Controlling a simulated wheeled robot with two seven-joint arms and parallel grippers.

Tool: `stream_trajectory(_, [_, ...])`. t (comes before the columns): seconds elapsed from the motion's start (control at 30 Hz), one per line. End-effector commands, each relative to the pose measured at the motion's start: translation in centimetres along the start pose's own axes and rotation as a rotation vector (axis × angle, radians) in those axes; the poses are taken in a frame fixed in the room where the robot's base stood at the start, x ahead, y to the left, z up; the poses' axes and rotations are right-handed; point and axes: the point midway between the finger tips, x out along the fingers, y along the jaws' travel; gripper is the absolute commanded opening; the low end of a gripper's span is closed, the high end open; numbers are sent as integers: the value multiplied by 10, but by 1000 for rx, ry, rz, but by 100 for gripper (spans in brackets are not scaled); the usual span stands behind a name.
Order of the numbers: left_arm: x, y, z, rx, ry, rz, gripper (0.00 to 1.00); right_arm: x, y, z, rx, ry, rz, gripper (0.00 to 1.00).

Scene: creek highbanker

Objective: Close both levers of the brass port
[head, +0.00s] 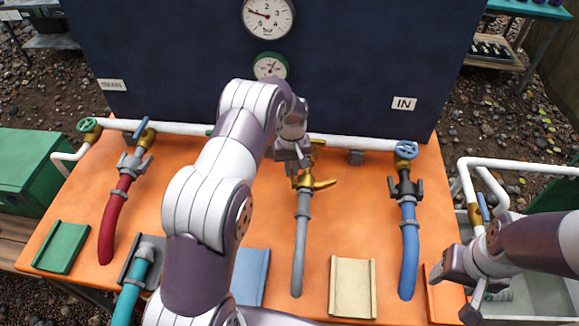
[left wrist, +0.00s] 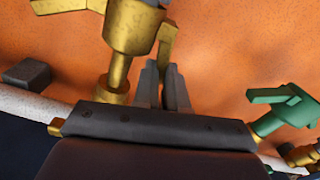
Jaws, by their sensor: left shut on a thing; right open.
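The brass port (head: 305,181) stands at the middle of the orange bench, with a grey hose (head: 301,240) joined to its near end. Its right lever (head: 324,184) sticks out sideways to the right. The port (left wrist: 130,35) also shows in the left wrist view, where the far lever (left wrist: 62,5) is cut by the top edge. My left gripper (head: 293,165) is over the port's left side. In the left wrist view its fingers (left wrist: 165,82) are shut on the left lever (left wrist: 168,48), alongside the port body. My right gripper (head: 453,294) is open and empty at the bench's right front.
A red hose (head: 116,215) and a blue hose (head: 409,245) hang from other ports. A teal hose (head: 132,280) lies front left. Green valve (left wrist: 285,108) and white pipe (head: 350,142) are close by. A dark panel (head: 350,70) stands behind; a cream pad (head: 353,287) lies in front.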

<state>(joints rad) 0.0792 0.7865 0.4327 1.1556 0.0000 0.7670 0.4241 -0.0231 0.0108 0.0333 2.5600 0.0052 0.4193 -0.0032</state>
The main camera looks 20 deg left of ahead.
Motion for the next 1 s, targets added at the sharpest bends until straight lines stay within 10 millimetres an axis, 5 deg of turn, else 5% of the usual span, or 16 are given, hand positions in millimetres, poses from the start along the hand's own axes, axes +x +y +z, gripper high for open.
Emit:
stream_trajectory(0.6, [0,2,0,36,-1,0,0,0,0,0,0,0,0,62])
stream_trajectory(0.63, [0,2,0,36,-1,0,21,0,0,0,0,0,0,62])
stream_trajectory(0.7, [0,2,0,36,0,0,37,0,0,0,0,0,0,62])
stream_trajectory(1.0, [-3,2,0,36,1,0,37,0,0,0,0,0,0,62])
